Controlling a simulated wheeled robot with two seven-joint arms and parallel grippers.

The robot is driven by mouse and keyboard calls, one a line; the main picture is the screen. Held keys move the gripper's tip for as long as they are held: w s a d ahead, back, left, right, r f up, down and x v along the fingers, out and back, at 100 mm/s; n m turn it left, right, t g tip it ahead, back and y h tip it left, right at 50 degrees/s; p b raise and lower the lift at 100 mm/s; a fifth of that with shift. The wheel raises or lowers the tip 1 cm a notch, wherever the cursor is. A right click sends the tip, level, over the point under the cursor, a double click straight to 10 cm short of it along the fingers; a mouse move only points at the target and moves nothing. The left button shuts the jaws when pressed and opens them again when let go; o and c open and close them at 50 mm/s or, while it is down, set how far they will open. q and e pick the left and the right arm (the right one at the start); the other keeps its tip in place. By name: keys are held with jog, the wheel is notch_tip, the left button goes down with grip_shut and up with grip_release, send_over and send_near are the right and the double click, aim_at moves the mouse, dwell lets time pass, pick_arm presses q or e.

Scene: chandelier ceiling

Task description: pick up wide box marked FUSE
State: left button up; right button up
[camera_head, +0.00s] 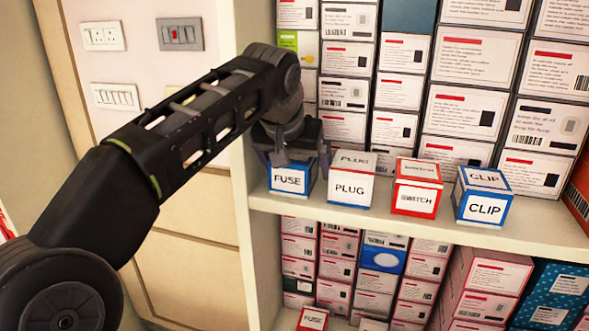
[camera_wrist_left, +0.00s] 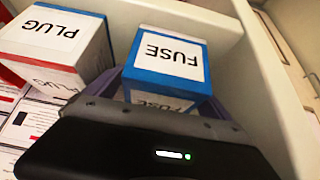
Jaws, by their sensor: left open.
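The blue-and-white box marked FUSE (camera_head: 289,180) stands upright at the left end of the shelf, beside the upright wall. In the left wrist view the same FUSE box (camera_wrist_left: 168,62) appears upside down, with its label clear. My left gripper (camera_head: 300,163) is open over the top of this box, and its body hides part of the box top. In the left wrist view the open fingers (camera_wrist_left: 160,97) show on either side of the box; I cannot tell whether they touch it. My right gripper is not in view.
A PLUG box (camera_head: 352,190) stands close to the right, then a red SWITCH box (camera_head: 415,199) and a blue CLIP box (camera_head: 484,208). Stacked boxes fill the shelf behind. A red-edged FUSE box (camera_head: 313,318) sits lower. The shelf's front edge (camera_head: 400,227) is bare.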

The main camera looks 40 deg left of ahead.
pick_arm(q)
jog(key=shift+c, duration=0.5)
jog(key=c, duration=1.4)
jog(key=shift+s+r, duration=0.1)
jog(key=shift+r, duration=0.1)
jog(key=shift+c, duration=0.2)
